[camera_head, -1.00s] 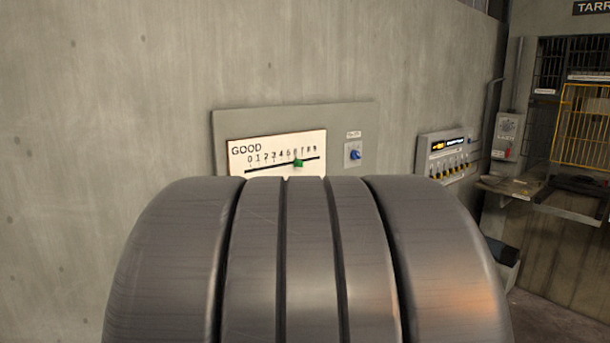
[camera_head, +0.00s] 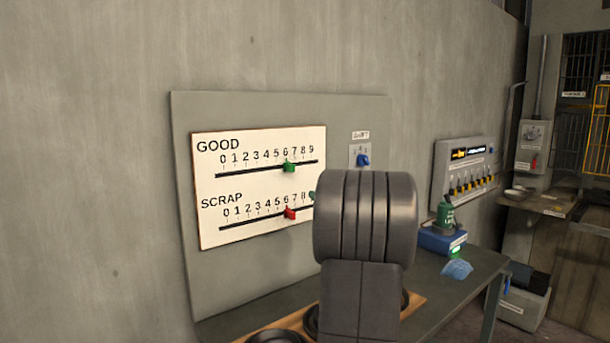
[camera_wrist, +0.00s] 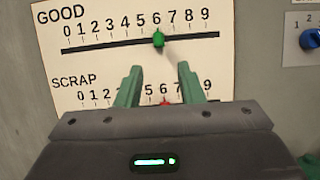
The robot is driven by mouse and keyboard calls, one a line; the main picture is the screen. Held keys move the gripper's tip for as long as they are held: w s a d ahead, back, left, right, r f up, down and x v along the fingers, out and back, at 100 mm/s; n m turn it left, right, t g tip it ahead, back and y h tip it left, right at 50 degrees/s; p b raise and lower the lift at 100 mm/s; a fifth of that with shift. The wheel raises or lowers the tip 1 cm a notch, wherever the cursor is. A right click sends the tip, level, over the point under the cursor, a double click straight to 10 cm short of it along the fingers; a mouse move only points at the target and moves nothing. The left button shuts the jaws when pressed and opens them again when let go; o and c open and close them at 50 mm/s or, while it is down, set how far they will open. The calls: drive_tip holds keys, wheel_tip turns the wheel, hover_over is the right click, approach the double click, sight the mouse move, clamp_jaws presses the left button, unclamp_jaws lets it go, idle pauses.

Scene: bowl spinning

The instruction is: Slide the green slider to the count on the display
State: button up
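The green slider (camera_head: 289,166) sits on the upper GOOD track of a white scale board (camera_head: 208,222), under the 6. It also shows in the wrist view (camera_wrist: 158,39). My gripper (camera_wrist: 159,68) is open, its two green fingers apart, with nothing between the tips. The tips point at the board just below the green slider, one to each side of it in the picture. In the head view my arm hides most of the gripper. I cannot make out a count on any display.
A red slider (camera_head: 290,213) sits on the SCRAP track near 6. A blue knob (camera_head: 363,160) is to the right of the board. Further right is a wall panel (camera_head: 466,170) with several levers and a small dark display. A table (camera_head: 440,305) below holds a blue box (camera_head: 440,240).

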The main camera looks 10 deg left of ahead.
sight(294, 168)
drive_tip(key=p+x, duration=0.2)
drive_tip(key=x, duration=0.4)
drive_tip(key=p+x, duration=0.2)
drive_tip(key=x, duration=0.4)
drive_tip(key=shift+a+r+p, duration=0.2)
drive_tip(key=shift+r+p, duration=0.15)
drive_tip(key=shift+w+a+r, duration=0.15)
drive_tip(key=shift+w+a, duration=0.3)
drive_tip(key=shift+c, duration=0.4)
clamp_jaws()
